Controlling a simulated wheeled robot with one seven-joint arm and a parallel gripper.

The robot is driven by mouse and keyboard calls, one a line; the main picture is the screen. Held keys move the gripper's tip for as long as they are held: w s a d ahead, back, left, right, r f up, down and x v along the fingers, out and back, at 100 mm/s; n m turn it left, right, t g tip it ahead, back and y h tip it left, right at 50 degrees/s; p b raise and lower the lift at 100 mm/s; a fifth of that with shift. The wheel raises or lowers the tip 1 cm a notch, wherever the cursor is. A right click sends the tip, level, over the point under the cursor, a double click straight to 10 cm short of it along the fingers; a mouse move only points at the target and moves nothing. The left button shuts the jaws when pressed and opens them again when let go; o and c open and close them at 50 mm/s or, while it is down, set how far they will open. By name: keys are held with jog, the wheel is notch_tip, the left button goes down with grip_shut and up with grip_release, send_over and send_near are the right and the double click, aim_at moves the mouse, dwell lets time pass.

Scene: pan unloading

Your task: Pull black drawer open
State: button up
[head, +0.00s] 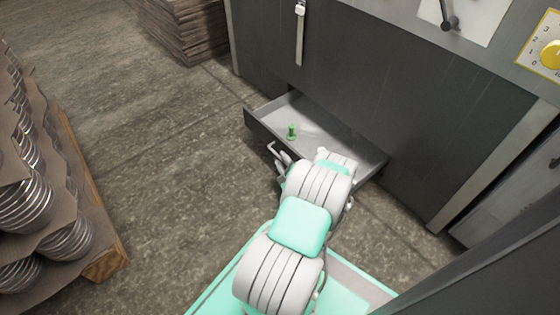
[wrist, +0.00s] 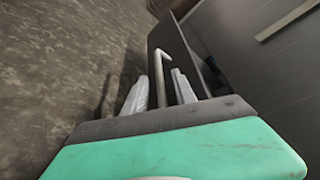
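The black drawer (head: 258,122) is pulled out from the dark cabinet, showing its grey inside in the head view. A small green object (head: 291,131) stands upright in it. My gripper (head: 279,160) is at the drawer's front, partly hidden by my arm. In the wrist view the drawer's bent metal handle (wrist: 163,62) runs between the two fingers of my gripper (wrist: 160,82). The fingers are apart, with a gap visible beside the handle, so they look open around it. Contact with the handle cannot be made out.
The dark cabinet (head: 400,120) rises behind the drawer, with a yellow dial (head: 551,55) at upper right. A rack of stacked metal rounds (head: 65,235) stands at left. Stacked sheets (head: 180,30) are at the back. The floor (head: 170,150) left of the drawer is clear.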

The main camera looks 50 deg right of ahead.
jog(key=shift+x, duration=1.15)
grip_shut()
jog(key=shift+a, duration=0.1)
dwell(0.4)
